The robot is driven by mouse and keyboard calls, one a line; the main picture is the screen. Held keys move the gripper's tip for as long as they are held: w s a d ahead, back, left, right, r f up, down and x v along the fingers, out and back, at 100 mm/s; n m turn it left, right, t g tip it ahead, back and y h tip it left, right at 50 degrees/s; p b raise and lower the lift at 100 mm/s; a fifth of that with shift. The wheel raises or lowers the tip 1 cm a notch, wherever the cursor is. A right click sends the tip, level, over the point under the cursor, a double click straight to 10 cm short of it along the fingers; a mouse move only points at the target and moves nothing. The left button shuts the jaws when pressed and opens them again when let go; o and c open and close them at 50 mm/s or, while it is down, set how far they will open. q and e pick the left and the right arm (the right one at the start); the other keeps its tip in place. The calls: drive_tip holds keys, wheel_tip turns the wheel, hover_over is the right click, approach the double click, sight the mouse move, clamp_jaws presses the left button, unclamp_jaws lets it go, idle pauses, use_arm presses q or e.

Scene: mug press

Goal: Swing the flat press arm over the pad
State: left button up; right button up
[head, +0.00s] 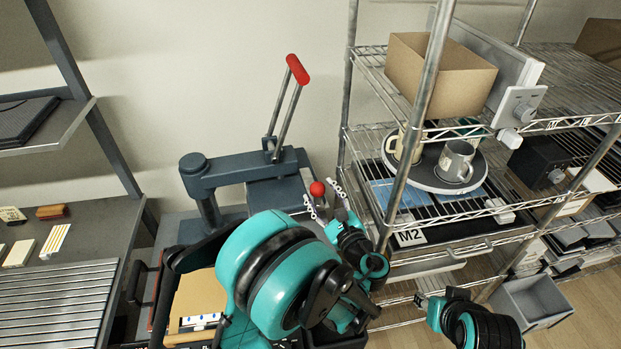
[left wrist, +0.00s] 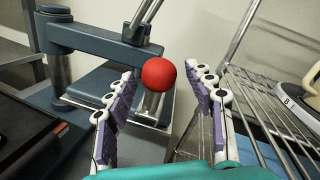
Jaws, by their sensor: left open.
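The flat press arm (head: 245,168) is a dark blue-grey bar running from a round pivot on a post at left to its right end, where a steel lever with a red grip (head: 298,69) rises. It also shows in the left wrist view (left wrist: 90,40). A blue-grey block (head: 285,193) sits below the arm's right part; whether it is the pad I cannot tell. A red ball knob (head: 317,188) shows near it. My left gripper (head: 325,197) is open, its fingers either side of the ball in the left wrist view (left wrist: 160,82), without clear contact.
A wire shelf rack (head: 405,195) stands close on the right, with a round tray (head: 427,181) of mugs and a cardboard box (head: 440,72). A side table (head: 90,230) stands at left. My own arm hides much of the lower middle.

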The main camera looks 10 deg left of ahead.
sight(311, 180)
use_arm(q)
drive_tip(key=b+x, duration=0.1)
drive_tip(key=x, duration=0.5)
drive_tip(key=shift+w+a, duration=0.15)
clamp_jaws()
